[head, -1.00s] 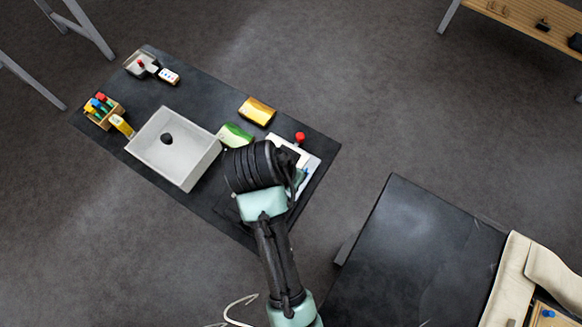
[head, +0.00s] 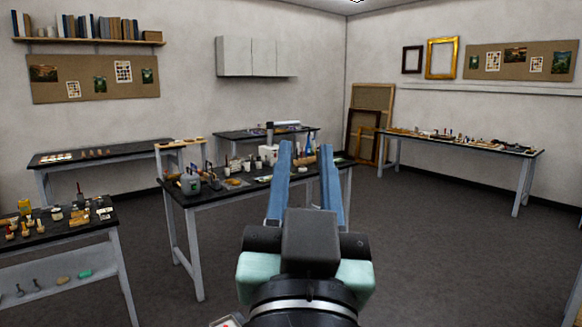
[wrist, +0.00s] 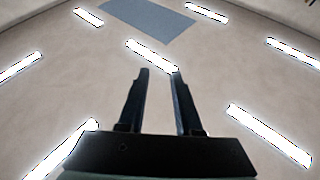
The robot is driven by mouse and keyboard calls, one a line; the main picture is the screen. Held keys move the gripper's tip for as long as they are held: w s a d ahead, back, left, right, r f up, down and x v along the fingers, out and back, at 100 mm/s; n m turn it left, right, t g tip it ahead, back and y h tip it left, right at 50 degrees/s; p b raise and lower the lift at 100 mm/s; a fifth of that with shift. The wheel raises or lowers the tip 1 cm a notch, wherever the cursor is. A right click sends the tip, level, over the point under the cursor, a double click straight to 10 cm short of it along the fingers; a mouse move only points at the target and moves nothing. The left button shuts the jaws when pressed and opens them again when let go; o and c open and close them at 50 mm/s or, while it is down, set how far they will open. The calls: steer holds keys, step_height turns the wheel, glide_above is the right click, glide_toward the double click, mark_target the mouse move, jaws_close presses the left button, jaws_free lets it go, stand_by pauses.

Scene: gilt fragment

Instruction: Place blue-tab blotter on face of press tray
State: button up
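My gripper (head: 306,150) is raised in the middle of the head view, its two blue fingers pointing up and apart. In the wrist view my gripper (wrist: 160,74) is also open, with nothing between the fingers and only the ceiling beyond. I cannot make out the blue-tab blotter or the press tray in either current view.
A cluttered dark-topped table (head: 215,195) stands behind my gripper, with jars and tools. Another table (head: 60,232) with small items is at left. A long table (head: 470,143) lines the right wall. Open floor (head: 430,255) lies at right.

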steer(key=s+a+r+n+t+y, duration=0.1)
steer(key=s+r+t, duration=0.3)
steer(key=s+r, duration=0.3)
step_height(320, 180, up, 2)
steer(key=shift+s+a+r+n, duration=0.1)
steer(key=shift+s+a+n, duration=0.1)
steer(key=shift+n, duration=0.1)
